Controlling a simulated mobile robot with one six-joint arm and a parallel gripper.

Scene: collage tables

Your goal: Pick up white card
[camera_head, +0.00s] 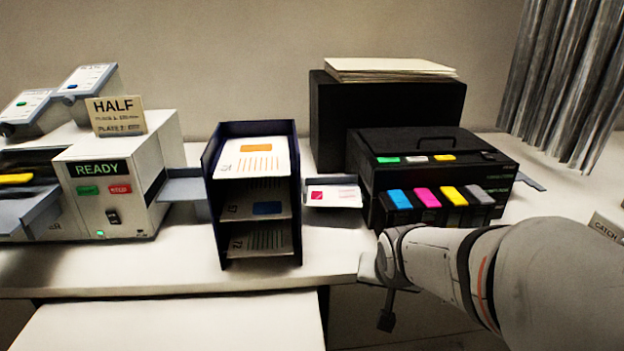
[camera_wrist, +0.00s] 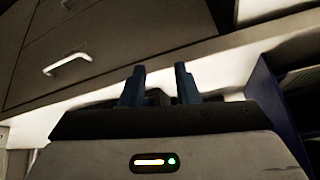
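A white card with a pink-red square and pink print (camera_head: 333,196) lies in a small grey tray (camera_head: 318,181) between the rack and the black printer in the head view. Other pale printed cards sit in the dark blue rack (camera_head: 211,190), the top one (camera_head: 252,158) with orange marks. My gripper (camera_head: 386,318) hangs in front of the table edge, below and right of the small tray, apart from the cards. The wrist view shows its two fingers (camera_wrist: 159,80) apart with nothing held between them. No white card can be made out clearly in the wrist view.
The black printer (camera_head: 462,157) with coloured cartridges stands behind my arm. A machine with a READY sign (camera_head: 110,195) stands left of the rack. A lower white surface (camera_head: 175,323) juts out in front. Grey strips hang at the upper right (camera_head: 565,80). Drawers (camera_wrist: 100,45) show in the wrist view.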

